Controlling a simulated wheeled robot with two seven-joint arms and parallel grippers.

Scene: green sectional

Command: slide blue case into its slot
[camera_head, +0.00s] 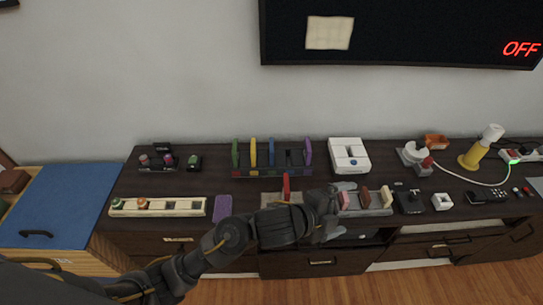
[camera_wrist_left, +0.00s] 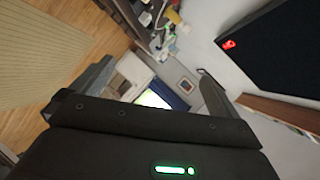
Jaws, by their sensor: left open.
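A slim blue case (camera_head: 271,152) stands upright in a dark rack (camera_head: 243,174) at the back of the dark cabinet, among green, yellow, black and purple pieces. Whether it is fully seated is too small to tell. My left gripper (camera_head: 342,212) is open over the front part of the cabinet, to the right of and in front of the blue case, apart from it. In the left wrist view my open fingers (camera_wrist_left: 154,68) have nothing between them, and the blue case does not show there. My right gripper is not in view.
A purple piece (camera_head: 222,208) lies left of my arm. A white box (camera_head: 348,148) stands right of the back rack. A wall screen (camera_head: 400,35) hangs above.

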